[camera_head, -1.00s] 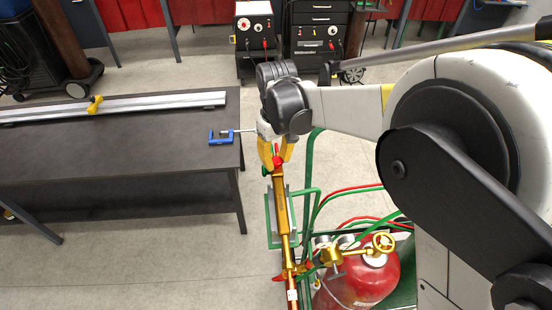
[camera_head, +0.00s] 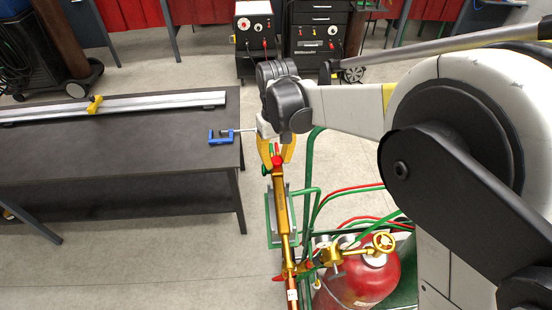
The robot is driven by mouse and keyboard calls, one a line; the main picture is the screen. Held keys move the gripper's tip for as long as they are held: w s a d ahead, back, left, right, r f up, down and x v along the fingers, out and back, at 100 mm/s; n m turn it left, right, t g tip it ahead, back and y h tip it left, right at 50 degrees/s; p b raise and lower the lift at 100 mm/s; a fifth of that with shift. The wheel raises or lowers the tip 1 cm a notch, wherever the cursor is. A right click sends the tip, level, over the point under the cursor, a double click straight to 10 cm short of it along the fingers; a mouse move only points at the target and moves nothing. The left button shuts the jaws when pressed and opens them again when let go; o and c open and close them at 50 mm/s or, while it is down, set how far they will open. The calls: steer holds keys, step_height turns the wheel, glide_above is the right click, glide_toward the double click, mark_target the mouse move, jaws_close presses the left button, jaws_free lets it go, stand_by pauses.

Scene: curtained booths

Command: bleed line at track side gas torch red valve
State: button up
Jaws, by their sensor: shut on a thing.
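The gas torch (camera_head: 282,212) is a long brass body standing in a green frame on the cart, pointing away from me. Its red valve (camera_head: 277,160) is at the far end. A second red knob (camera_head: 277,278) sits at the near end. My gripper (camera_head: 276,158) has yellow fingers, one on each side of the far red valve, and is shut on it. A small green part shows beside the red valve.
A red gas cylinder (camera_head: 362,280) with a brass handwheel (camera_head: 383,242) stands at the right of the torch. Green and red hoses (camera_head: 340,192) run beside it. A dark table (camera_head: 150,160) at left holds a blue clamp (camera_head: 221,137) and a metal rail (camera_head: 150,102). Welding machines stand behind.

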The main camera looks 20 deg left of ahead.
steer(key=m, duration=0.5)
steer(key=shift+m+b, duration=0.3)
steer(key=shift+b, duration=0.05)
steer(key=shift+m, duration=0.7)
steer(key=m, duration=0.3)
steer(key=o, duration=1.1)
steer(key=shift+m, duration=0.4)
steer(key=shift+o, duration=0.2)
step_height(320, 180, up, 12)
